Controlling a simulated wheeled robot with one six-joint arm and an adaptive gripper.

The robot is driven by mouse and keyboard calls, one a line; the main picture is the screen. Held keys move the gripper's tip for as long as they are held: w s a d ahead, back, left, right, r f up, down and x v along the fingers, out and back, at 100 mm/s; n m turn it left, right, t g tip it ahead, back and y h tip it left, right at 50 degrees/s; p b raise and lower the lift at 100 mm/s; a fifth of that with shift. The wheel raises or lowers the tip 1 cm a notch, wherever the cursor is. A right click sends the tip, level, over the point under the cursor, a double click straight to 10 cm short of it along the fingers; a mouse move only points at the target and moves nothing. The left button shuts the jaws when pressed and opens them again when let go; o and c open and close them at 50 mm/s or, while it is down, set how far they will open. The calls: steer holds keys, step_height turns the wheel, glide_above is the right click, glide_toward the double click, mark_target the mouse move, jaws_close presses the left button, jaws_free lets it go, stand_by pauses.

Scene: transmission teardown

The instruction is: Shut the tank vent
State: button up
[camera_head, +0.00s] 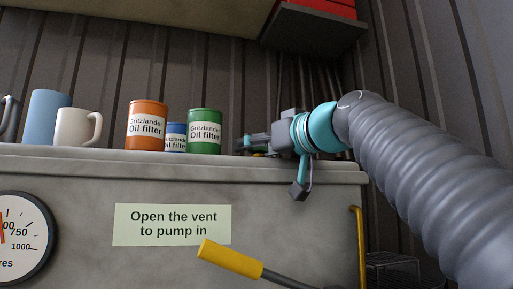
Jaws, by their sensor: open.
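The grey tank (80,180) fills the lower left, with a flat top ledge. A green note (172,225) on its front reads "Open the vent to pump in". My gripper (243,145) is low over the tank's top at its right part, fingers pointing left, open. A small yellowish part (258,154) shows just under the fingers at the top's edge; I cannot tell whether it is the vent or whether the fingers touch it. No vent is clearly visible, so its state cannot be told.
An orange can (147,126), a small blue can (175,137) and a green can (205,131) stand left of my gripper. Mugs (76,127) stand farther left. A gauge (20,238), a yellow-handled lever (230,259) and a yellow pipe (359,235) are at the front. A dark shelf (312,28) hangs above.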

steer(key=shift+c, duration=0.2)
steer(key=c, duration=1.1)
steer(key=shift+s+r+m+t+h+p, duration=0.15)
steer(key=shift+m+t+h+p, duration=0.85)
steer(key=shift+h, duration=0.5)
steer(key=shift+m+t+h+p, duration=0.6)
steer(key=shift+m+h+p, duration=0.25)
steer(key=shift+m+h, duration=0.55)
steer(key=shift+a+f+m+t+h+b, duration=0.15)
steer(key=shift+m+h+b, duration=0.45)
steer(key=shift+h, duration=0.65)
steer(key=shift+d+f+m+t+h+b, duration=0.1)
steer(key=shift+m+t+h+b, duration=0.2)
steer(key=shift+m+h, duration=0.7)
steer(key=shift+r+m+h+b, duration=0.15)
steer(key=shift+m+h+b, duration=0.5)
steer(key=shift+h, duration=1)
steer(key=o, duration=1.1)
steer(key=shift+o, duration=0.2)
